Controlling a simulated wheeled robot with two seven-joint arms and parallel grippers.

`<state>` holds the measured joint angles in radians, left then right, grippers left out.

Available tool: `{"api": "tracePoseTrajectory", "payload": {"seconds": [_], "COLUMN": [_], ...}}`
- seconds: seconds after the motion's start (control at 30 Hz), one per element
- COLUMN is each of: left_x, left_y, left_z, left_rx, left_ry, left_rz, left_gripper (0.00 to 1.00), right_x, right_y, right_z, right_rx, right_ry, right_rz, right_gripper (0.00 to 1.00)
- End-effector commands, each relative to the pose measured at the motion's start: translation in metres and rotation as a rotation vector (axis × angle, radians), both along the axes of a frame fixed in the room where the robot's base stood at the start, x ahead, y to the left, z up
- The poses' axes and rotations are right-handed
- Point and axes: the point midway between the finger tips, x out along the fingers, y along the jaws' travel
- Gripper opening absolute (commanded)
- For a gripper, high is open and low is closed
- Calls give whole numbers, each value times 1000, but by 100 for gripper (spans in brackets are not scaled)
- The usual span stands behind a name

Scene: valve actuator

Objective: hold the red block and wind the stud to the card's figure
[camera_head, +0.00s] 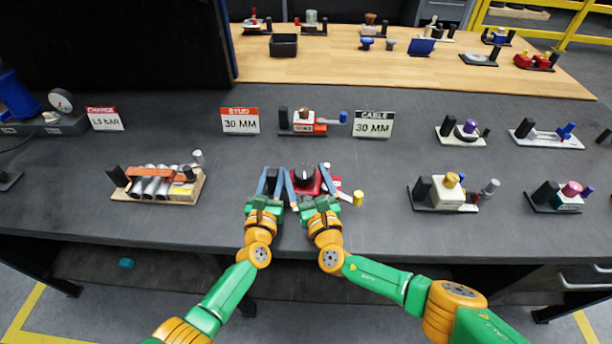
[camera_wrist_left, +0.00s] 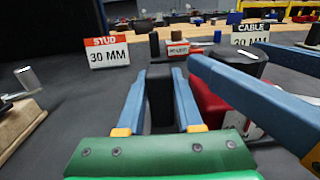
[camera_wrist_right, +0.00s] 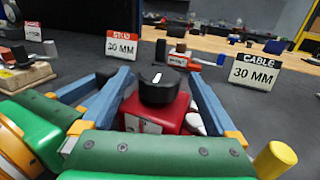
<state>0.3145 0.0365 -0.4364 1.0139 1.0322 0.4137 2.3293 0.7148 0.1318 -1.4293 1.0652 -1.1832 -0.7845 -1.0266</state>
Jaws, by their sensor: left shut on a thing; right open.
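A fixture with a red block (camera_head: 312,190) and a round black knob (camera_head: 305,175) on top stands near the table's front edge. The knob has a white mark. A black upright post (camera_wrist_left: 160,92) stands at the fixture's left. My left gripper (camera_head: 269,184) is shut on this post, not on the red block. My right gripper (camera_head: 307,184) is open, its fingers on either side of the knob, which also shows in the right wrist view (camera_wrist_right: 158,88). The red-headed STUD card (camera_head: 240,121) reads 30 MM. The lower fixture is partly hidden by the fingers.
A yellow-ended cylinder (camera_head: 358,198) sticks out right of the red block. Behind are a smaller fixture (camera_head: 303,122) and a CABLE card (camera_head: 373,124) reading 30 MM. A fixture with silver cylinders (camera_head: 155,184) stands left, another (camera_head: 447,192) right. A CHARGE card (camera_head: 105,118) stands far left.

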Motion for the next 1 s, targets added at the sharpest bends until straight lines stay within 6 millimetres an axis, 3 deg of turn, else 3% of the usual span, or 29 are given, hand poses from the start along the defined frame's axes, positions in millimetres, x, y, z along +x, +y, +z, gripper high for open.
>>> {"api": "tracePoseTrajectory", "payload": {"seconds": [0.23,0.5,0.57,1.0], "left_x": [0,0,0,0], "left_y": [0,0,0,1], "left_z": [0,0,0,0], "left_rx": [-3,-3,-3,-2], "left_ry": [0,0,0,1], "left_rz": [1,1,1,2], "left_gripper": [0,0,0,0], "right_x": [1,1,1,0], "right_y": [0,0,0,2], "right_z": [0,0,0,1], "right_rx": [-1,-1,-1,0], "right_ry": [0,0,0,-1], "right_rz": [0,0,-1,-147], "right_gripper": [94,21,7,7]}}
